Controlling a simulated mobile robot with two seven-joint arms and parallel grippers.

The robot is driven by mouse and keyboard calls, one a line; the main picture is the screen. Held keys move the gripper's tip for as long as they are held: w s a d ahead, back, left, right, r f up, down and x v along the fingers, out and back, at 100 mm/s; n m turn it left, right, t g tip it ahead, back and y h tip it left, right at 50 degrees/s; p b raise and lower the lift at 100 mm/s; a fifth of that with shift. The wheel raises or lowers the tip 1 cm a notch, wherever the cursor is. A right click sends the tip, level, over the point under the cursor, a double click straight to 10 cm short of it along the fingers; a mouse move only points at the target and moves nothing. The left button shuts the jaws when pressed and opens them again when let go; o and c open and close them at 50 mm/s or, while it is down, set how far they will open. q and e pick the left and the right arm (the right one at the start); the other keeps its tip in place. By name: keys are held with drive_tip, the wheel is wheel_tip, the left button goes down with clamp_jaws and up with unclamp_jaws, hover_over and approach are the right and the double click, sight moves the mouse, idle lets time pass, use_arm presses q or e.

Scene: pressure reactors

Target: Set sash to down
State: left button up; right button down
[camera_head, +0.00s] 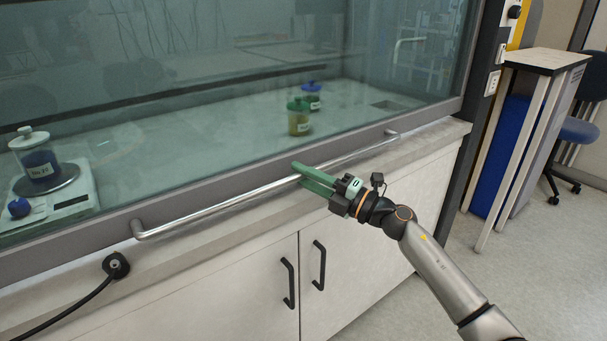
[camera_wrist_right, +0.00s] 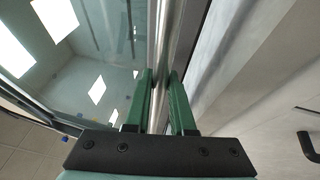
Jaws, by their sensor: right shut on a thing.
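The glass sash (camera_head: 200,110) of the fume hood has a grey bottom frame with a long silver handle bar (camera_head: 235,201) along it. The frame's lower edge is close to or on the worktop; I cannot tell if a small gap is left. My right gripper (camera_head: 305,178), with green fingers, is shut on the handle bar near its middle. In the right wrist view the bar (camera_wrist_right: 170,50) runs between the two green fingers (camera_wrist_right: 162,100). My left gripper is not in view.
Behind the glass are a balance (camera_head: 75,203) with a jar (camera_head: 38,155) on it, a yellow jar (camera_head: 299,118) and a blue-lidded jar (camera_head: 312,95). A cabinet (camera_head: 240,290) with black handles is below. A tall side table (camera_head: 545,62) stands right, with open floor (camera_head: 545,270) before it.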

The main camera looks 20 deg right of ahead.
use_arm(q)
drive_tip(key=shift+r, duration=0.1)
use_arm(e)
drive_tip(key=shift+a+f, duration=0.1)
drive_tip(key=shift+f, duration=0.45)
drive_tip(key=c, duration=1)
unclamp_jaws()
drive_tip(key=shift+o, duration=1.2)
drive_tip(key=shift+r, duration=0.2)
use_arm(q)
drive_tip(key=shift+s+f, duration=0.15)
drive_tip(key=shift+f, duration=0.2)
use_arm(e)
drive_tip(key=v, duration=1.2)
drive_tip(key=shift+s+d, duration=0.25)
